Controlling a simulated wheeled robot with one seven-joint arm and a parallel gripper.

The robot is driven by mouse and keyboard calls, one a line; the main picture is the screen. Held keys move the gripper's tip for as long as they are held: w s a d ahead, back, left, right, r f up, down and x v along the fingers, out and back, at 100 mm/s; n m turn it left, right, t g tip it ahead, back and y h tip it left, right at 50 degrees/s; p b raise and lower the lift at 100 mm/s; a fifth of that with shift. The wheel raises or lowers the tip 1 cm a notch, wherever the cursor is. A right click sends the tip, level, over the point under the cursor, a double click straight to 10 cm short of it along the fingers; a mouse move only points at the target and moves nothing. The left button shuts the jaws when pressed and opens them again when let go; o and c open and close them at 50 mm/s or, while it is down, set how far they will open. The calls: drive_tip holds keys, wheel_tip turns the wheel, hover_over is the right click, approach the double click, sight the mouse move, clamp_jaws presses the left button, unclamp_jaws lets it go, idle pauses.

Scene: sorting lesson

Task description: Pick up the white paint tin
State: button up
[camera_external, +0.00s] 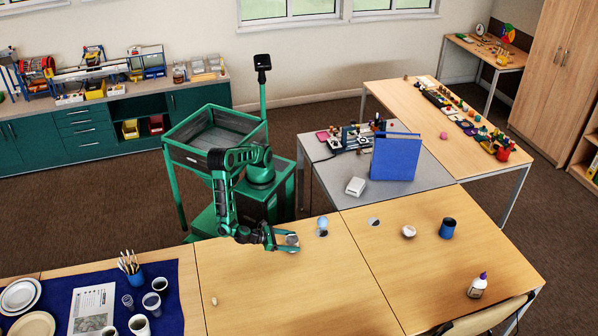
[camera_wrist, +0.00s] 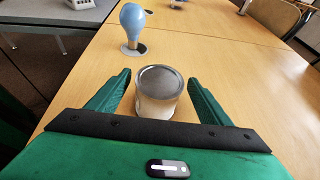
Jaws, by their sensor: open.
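The white paint tin (camera_wrist: 156,106) stands upright on the wooden table, with a grey metal lid and a pale side. In the wrist view it sits between the two green fingers of my gripper (camera_wrist: 157,97), which are apart with a gap on each side of it. In the external view my gripper (camera_external: 284,241) reaches over the table from the left, and the tin (camera_external: 292,240) is at its fingertips, partly hidden by them.
A light-blue bulb-shaped thing (camera_wrist: 132,22) stands just beyond the tin, also seen in the external view (camera_external: 322,226). A blue cup (camera_external: 447,228), a small white bowl (camera_external: 408,231) and a glue bottle (camera_external: 477,286) stand farther right. The table in front is mostly clear.

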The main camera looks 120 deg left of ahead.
drive_tip(key=x, duration=0.4)
drive_tip(key=c, duration=1.3)
drive_tip(key=shift+r, duration=0.2)
